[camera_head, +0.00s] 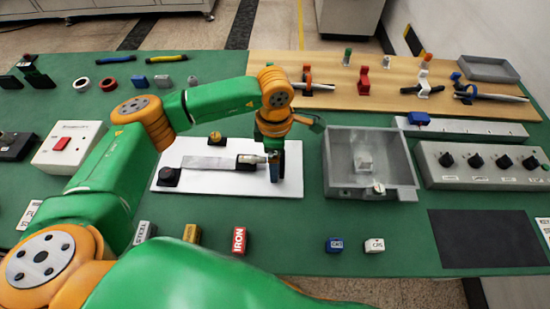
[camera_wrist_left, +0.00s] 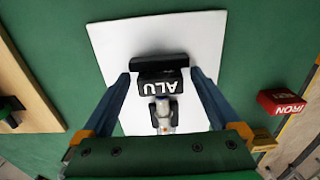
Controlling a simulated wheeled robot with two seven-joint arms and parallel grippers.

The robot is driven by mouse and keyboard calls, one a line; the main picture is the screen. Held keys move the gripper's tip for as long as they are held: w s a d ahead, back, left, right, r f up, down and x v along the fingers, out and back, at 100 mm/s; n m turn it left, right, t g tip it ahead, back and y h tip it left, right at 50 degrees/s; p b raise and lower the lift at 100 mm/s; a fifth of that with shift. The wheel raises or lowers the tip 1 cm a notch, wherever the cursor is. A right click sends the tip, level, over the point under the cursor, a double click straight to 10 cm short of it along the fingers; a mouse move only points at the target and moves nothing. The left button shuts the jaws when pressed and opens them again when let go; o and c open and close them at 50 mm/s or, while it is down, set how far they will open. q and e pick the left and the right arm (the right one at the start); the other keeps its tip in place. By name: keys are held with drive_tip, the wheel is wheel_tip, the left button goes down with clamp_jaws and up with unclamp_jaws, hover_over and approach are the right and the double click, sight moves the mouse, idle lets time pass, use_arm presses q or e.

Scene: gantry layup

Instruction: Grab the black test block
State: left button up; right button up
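The black test block (camera_wrist_left: 161,85), marked ALU in white, shows in the left wrist view over the white plate (camera_wrist_left: 110,50). It lies between the two fingers of my left gripper (camera_wrist_left: 160,78), with a gap visible on each side. A black bar (camera_wrist_left: 158,63) is right against its far side. A silver and black part (camera_wrist_left: 163,112) shows on its near side. In the head view my left gripper (camera_head: 276,170) points down at the right end of the white plate (camera_head: 230,186) and hides the block. My right gripper is not in view.
A grey open tray (camera_head: 345,184) stands close to the right of the gripper. A flat metal bar (camera_head: 208,163) lies on the plate. A red IRON block (camera_head: 239,241) and several other small blocks lie along the front. A wooden board (camera_head: 330,75) with tools is at the back.

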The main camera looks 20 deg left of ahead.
use_arm(q)
drive_tip(key=c, duration=1.4)
drive_tip(key=shift+r, duration=0.15)
